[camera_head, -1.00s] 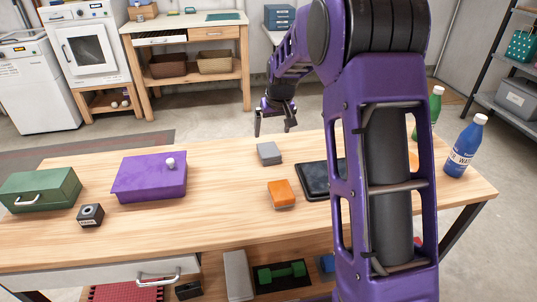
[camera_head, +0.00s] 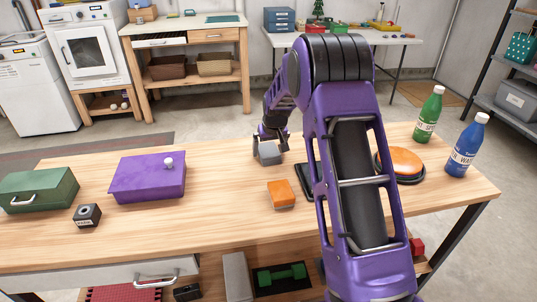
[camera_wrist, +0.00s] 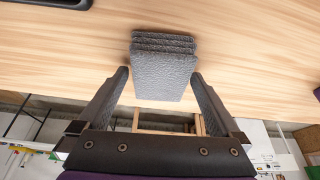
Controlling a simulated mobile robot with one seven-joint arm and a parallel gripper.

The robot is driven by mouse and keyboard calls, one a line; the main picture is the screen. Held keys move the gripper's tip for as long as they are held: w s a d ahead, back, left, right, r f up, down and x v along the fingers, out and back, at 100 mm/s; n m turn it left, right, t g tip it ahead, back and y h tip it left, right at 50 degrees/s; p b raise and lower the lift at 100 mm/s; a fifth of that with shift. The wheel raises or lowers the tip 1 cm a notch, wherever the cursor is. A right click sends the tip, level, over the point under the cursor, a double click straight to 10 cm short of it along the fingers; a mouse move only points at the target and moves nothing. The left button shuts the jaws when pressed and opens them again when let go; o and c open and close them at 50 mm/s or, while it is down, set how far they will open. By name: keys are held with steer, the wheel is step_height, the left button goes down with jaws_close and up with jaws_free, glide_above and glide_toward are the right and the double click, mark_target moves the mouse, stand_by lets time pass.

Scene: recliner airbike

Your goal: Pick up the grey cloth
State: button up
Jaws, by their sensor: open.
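The grey cloth (camera_head: 268,153) is a small folded stack near the far edge of the wooden table. In the wrist view the folded cloth (camera_wrist: 164,66) shows its layers and lies between and just beyond my two open fingers. My gripper (camera_head: 268,146) is down at the cloth, with a finger on each side of it. In the wrist view my gripper (camera_wrist: 162,78) is open, with a gap between each fingertip and the cloth. Whether the fingers touch the table cannot be told.
An orange folded cloth (camera_head: 281,194) lies nearer on the table (camera_head: 225,215). A dark tablet-like object (camera_head: 307,181) is partly hidden by my arm. A purple box (camera_head: 147,178) stands left; a plate with an orange item (camera_head: 405,161) and bottles (camera_head: 466,146) stand right.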

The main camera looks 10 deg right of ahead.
mark_target(269, 151)
steer(key=shift+f, duration=0.25)
stand_by(0.4)
steer(key=shift+c, duration=0.2)
steer(key=c, duration=1.1)
step_height(269, 151, up, 11)
steer(key=shift+f+p, duration=0.2)
steer(key=shift+p, duration=0.5)
steer(key=o, duration=0.6)
steer(key=c, duration=0.4)
steer(key=shift+s, duration=0.1)
steer(key=shift+c, duration=0.2)
